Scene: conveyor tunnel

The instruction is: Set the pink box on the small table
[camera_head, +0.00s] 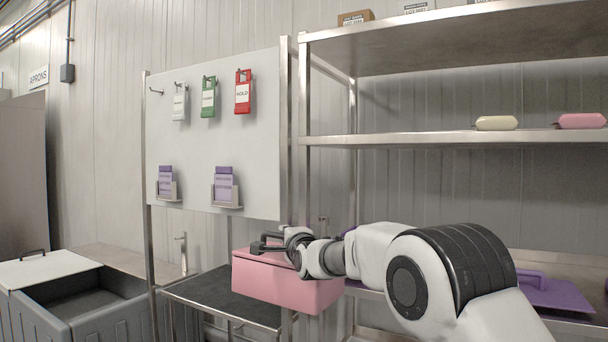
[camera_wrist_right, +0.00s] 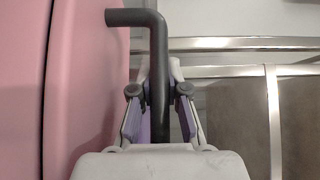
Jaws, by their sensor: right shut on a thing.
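The pink box (camera_head: 285,283) is in the middle of the head view, over the right part of the small table (camera_head: 205,290) with the dark top. It reaches past the table's right edge. I cannot tell whether its underside touches the top. My right gripper (camera_head: 272,244) is shut on the box's dark handle. In the right wrist view, the gripper's fingers (camera_wrist_right: 160,95) close on both sides of the dark bent handle (camera_wrist_right: 158,50), and the pink box (camera_wrist_right: 85,80) fills the left side. My left gripper is not in view.
A metal shelf rack (camera_head: 430,137) stands behind my right arm, with a purple lid (camera_head: 548,295) low at right. A tag board (camera_head: 215,140) rises behind the table. A grey bin (camera_head: 80,310) stands at left. The table's left part is clear.

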